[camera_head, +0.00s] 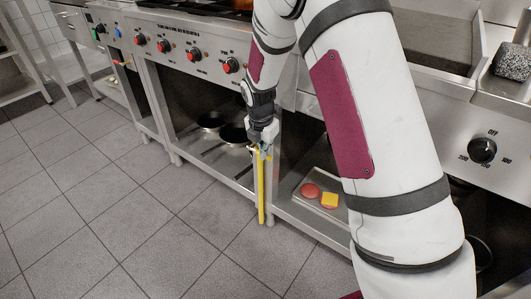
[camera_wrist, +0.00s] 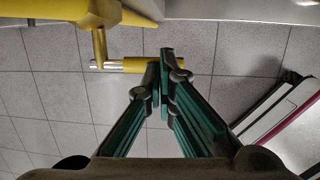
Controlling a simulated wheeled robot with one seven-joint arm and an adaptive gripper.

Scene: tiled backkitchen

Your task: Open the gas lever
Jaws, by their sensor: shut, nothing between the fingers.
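The yellow gas pipe (camera_head: 261,190) stands upright at the cooker's front leg. In the wrist view the pipe (camera_wrist: 40,27) runs along the upper left. A yellow branch comes off it to the gas lever (camera_wrist: 135,65), which has a silver stem and a yellow handle pointing right. My gripper (camera_head: 262,150) is at the top of the visible pipe in the head view and hides the lever there. In the wrist view my green-fingered gripper (camera_wrist: 164,72) is shut and empty, its fingertips overlapping the handle's right part. Whether they touch it I cannot tell.
The cooker front with red knobs (camera_head: 231,65) is just above and left of my gripper. Pans (camera_head: 233,133) stand on its lower shelf. A tray (camera_head: 307,201) with food pieces lies on the shelf to the right. The tiled floor (camera_head: 110,210) in front is clear.

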